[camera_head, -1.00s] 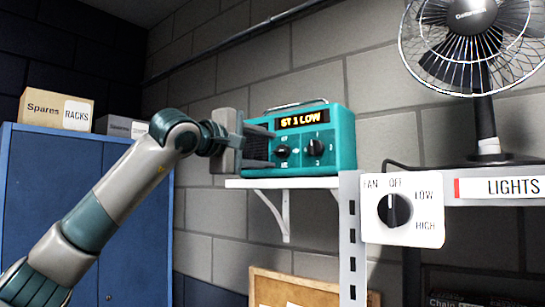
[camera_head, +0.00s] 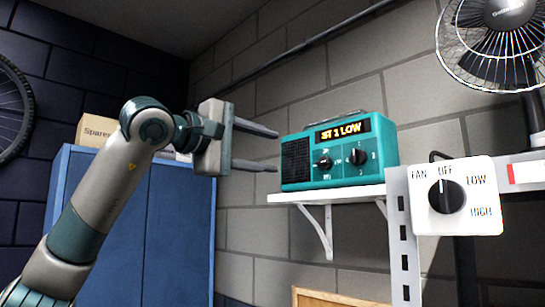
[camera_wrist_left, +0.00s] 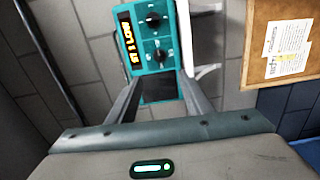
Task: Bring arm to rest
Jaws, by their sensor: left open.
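My left gripper (camera_head: 277,151) is open and empty, with its two fingers pointing right toward the teal radio (camera_head: 340,152). The fingertips are close to the radio's left side and look apart from it in the head view. The radio stands on a white wall shelf (camera_head: 335,193) and its display reads "ST 1 LOW". It has two black knobs on its front. In the left wrist view the radio (camera_wrist_left: 165,66) lies beyond the open fingers (camera_wrist_left: 160,98). My right gripper is not in view.
A fan switch plate (camera_head: 455,197) with a black knob at OFF is on the grey post at right, below a fan (camera_head: 505,45). A blue cabinet (camera_head: 140,220) with a cardboard box (camera_head: 95,131) stands behind my arm. A corkboard (camera_wrist_left: 283,45) hangs below the shelf.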

